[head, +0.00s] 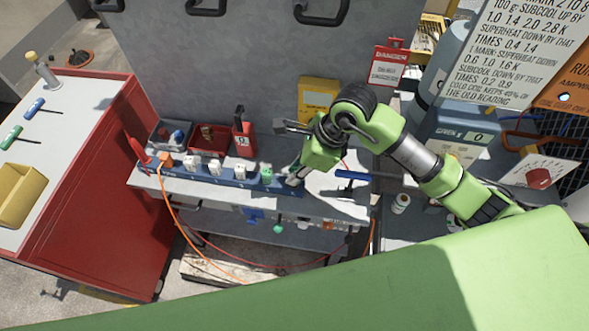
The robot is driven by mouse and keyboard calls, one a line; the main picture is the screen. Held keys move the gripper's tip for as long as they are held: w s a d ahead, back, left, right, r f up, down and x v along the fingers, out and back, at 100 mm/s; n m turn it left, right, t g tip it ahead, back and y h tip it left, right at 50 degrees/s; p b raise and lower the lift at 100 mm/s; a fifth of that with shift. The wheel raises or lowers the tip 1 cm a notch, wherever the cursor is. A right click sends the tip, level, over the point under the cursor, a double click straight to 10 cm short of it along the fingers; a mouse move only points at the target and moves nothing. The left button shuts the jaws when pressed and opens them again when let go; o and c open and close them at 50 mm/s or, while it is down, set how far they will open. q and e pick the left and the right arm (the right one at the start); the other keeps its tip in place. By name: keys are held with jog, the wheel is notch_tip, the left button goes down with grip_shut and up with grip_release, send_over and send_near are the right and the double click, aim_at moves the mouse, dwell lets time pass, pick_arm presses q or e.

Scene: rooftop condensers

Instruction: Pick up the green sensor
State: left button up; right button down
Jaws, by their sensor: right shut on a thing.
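My right gripper (293,178) points down at the right end of the blue rail (225,177) on the grey bench. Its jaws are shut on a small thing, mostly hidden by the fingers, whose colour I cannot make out. A small green piece (265,172), possibly the green sensor, stands at the rail just left of these fingers, apart from them. Another green piece (278,229) hangs below the bench's front edge; I cannot tell whether it is a sensor. My left gripper is not in view.
Several white pieces (215,170) stand along the rail. Behind it are a red bin (209,140) and a red bottle (243,138). A blue-handled tool (352,175) lies to the right. An orange cable (180,222) hangs in front. A red cabinet (115,190) stands left.

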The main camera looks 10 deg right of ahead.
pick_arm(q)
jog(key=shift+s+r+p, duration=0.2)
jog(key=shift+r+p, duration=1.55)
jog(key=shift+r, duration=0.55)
pick_arm(e)
jog(key=s+d+r, duration=0.1)
jog(key=s+r, duration=0.7)
jog(key=s, duration=0.5)
jog(key=shift+r, duration=0.4)
jog(key=c, duration=2.6)
grip_release()
grip_shut()
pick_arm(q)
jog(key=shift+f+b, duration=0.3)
pick_arm(e)
jog(key=shift+r, duration=0.1)
